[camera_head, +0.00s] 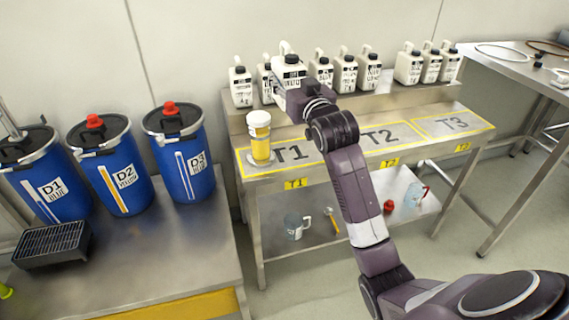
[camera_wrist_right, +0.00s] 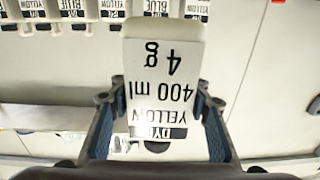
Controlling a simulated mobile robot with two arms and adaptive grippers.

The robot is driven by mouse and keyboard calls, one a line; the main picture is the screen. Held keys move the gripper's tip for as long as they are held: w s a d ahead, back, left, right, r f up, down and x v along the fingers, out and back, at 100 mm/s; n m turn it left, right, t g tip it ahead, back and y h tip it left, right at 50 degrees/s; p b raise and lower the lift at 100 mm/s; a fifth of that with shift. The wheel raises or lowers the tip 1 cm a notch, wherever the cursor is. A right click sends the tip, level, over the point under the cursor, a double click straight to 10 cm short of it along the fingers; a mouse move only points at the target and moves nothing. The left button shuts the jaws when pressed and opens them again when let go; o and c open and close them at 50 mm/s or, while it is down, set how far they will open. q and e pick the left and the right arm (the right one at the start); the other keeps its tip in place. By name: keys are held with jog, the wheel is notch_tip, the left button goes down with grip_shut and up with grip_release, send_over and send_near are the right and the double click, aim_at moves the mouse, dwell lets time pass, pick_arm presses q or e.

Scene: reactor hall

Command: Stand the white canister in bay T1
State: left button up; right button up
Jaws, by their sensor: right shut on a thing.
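My right gripper (camera_head: 290,92) is shut on a white canister (camera_head: 288,68) and holds it up in front of the row of canisters on the back shelf. In the right wrist view the canister (camera_wrist_right: 163,55) sits between the two fingers (camera_wrist_right: 160,103); its label reads upside down as yellow dye, 400 ml, 4 g. Bay T1 (camera_head: 292,153) is the left yellow-outlined area on the steel bench, below and in front of the gripper. A yellow-filled container (camera_head: 260,143) with a white top stands on a small round base in T1's left part. My left gripper is out of view.
Several white canisters (camera_head: 345,72) line the raised back shelf. Bays T2 (camera_head: 392,135) and T3 (camera_head: 452,124) look empty, though my arm crosses the bench near T2. Blue drums (camera_head: 180,160) stand on the left table. A jug (camera_head: 296,226) is on the lower shelf.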

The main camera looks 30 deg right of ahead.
jog(key=d, duration=0.1)
jog(key=w+d+h+b, duration=0.1)
jog(key=shift+w+d+r+m, duration=0.1)
jog(key=shift+w+d+m, duration=0.1)
jog(key=shift+d+m, duration=0.15)
pick_arm(q)
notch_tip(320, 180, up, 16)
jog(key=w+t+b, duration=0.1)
jog(key=b, duration=0.3)
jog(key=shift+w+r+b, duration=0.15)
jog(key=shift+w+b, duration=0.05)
jog(key=shift+b, duration=0.2)
pick_arm(e)
jog(key=shift+f, duration=9.35)
jog(key=o, duration=1.6)
jog(key=shift+s+f, duration=0.1)
jog(key=shift+f, duration=0.05)
jog(key=shift+c, duration=0.2)
